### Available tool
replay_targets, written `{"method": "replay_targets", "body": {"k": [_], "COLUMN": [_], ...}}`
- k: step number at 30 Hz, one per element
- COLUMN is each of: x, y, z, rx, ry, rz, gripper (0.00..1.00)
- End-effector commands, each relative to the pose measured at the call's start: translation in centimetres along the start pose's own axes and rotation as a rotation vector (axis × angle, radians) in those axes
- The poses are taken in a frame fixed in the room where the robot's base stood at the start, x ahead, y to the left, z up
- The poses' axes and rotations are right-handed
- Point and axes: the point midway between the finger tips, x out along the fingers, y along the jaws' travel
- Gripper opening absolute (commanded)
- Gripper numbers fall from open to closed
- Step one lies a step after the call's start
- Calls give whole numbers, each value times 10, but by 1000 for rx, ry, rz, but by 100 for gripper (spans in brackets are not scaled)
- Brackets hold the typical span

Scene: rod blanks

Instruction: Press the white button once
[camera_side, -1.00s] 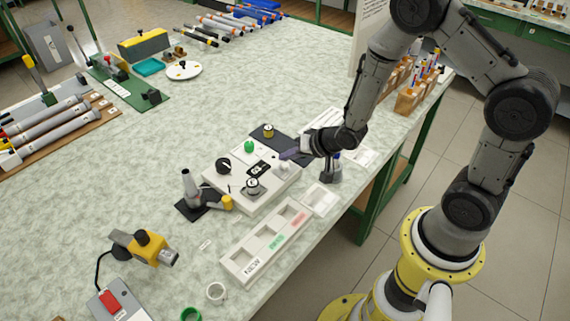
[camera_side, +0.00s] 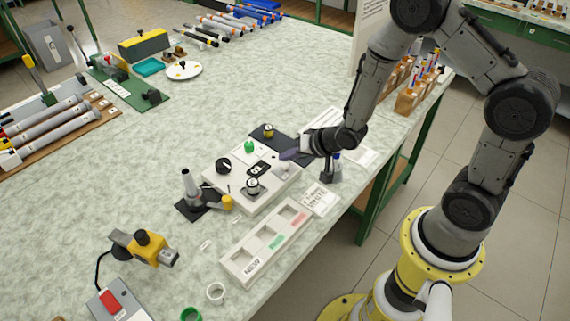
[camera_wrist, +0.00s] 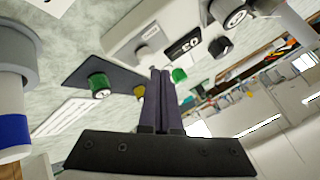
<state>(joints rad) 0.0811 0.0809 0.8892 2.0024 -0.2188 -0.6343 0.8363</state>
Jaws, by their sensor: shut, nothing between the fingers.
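The white button (camera_side: 282,167) is a small pale knob on the right part of the light grey control box (camera_side: 245,205). It also shows in the wrist view (camera_wrist: 145,53), beside a small dark display (camera_wrist: 184,46). My gripper (camera_side: 285,155) is shut and empty, its dark fingers together just above and beside the button. In the wrist view the fingertips (camera_wrist: 160,72) lie a little below and right of the button. They look apart from it, but I cannot tell the exact gap. A green button (camera_side: 249,146) and a black knob (camera_side: 222,166) are on the same box.
A dark mat (camera_side: 285,141) with a yellow-topped piece (camera_side: 268,130) lies behind the box. A sectioned tray (camera_side: 265,243) stands in front. A dark stand (camera_side: 331,168) is close to the right. A grey microscope-like tool (camera_side: 190,188) is on the left.

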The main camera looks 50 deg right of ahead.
Motion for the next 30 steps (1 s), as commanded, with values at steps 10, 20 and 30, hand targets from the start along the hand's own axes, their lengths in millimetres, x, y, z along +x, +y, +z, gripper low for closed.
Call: {"method": "replay_targets", "body": {"k": [10,20,30], "x": [0,6,6], "y": [0,4,4], "z": [0,4,4], "rx": [0,1,0], "ry": [0,-1,0], "rz": [0,1,0], "gripper": [0,0,0]}}
